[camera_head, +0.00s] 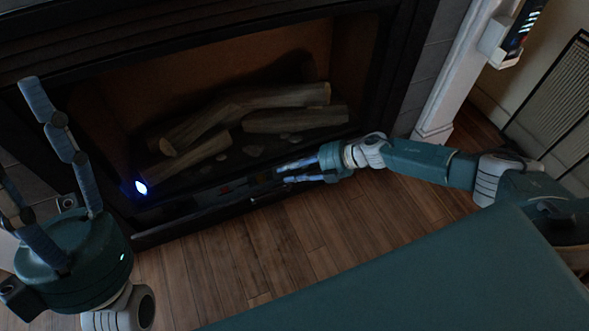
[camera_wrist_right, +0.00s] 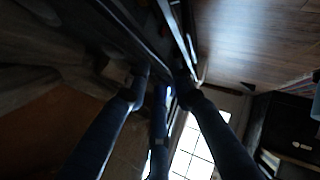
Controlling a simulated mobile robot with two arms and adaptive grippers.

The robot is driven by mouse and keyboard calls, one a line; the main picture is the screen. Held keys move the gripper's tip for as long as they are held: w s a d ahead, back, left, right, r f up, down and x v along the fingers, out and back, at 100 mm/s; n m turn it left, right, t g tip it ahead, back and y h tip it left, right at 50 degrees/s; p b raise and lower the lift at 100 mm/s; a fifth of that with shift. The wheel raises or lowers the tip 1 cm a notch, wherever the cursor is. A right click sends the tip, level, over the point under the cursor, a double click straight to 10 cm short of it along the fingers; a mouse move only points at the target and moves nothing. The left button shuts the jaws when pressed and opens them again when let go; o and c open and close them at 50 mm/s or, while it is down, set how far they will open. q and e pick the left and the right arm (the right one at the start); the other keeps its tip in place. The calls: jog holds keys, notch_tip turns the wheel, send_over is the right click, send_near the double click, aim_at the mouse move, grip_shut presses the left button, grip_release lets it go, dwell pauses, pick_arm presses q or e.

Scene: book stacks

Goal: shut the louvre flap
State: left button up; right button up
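The louvre flap (camera_head: 215,207) is the dark strip low on the fireplace front. Its lower edge stands out over the wood floor, so it looks open. My right gripper (camera_head: 279,174) reaches in from the right, with its fingertips at the right part of the flap. In the right wrist view its fingers (camera_wrist_right: 160,82) are apart at the tips, near a dark edge, with nothing clearly between them. Whether they touch the flap I cannot tell. My left gripper (camera_head: 16,135) is raised at the left, with fingers spread and empty, away from the flap.
The fireplace opening (camera_head: 345,60) holds several logs (camera_head: 270,97). A small bright blue light (camera_head: 140,187) glows near its lower left. A white post (camera_head: 455,75) and a dark grille (camera_head: 555,105) stand at the right. The wood floor (camera_head: 250,245) before the flap is clear.

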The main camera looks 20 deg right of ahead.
jog(key=shift+v, duration=0.8)
jog(key=shift+a, duration=0.15)
